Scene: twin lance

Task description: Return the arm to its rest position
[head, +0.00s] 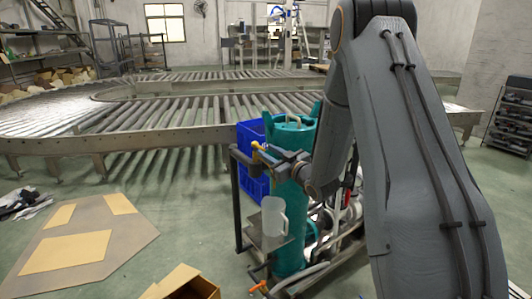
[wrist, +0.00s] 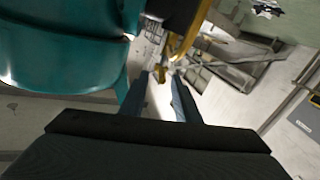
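My grey arm spans the right of the head view and bends down toward the middle. My gripper (head: 262,156) is in front of the tall teal cylinder (head: 292,135), near a small yellow and dark part. In the wrist view, the two blue-grey fingers of my gripper (wrist: 162,85) show with a gap between them. The gripper looks open, and I see nothing clearly held. The yellow curved part (wrist: 184,42) lies just beyond the fingertips; whether they touch it is unclear. The teal cylinder (wrist: 65,50) fills the upper left there.
A dark metal stand (head: 236,195) with a clear jug (head: 273,217) is below my gripper. A blue crate (head: 250,133) is behind. A roller conveyor (head: 140,125) crosses the back. An open cardboard box (head: 185,283) and flattened cardboard (head: 75,250) lie on the floor.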

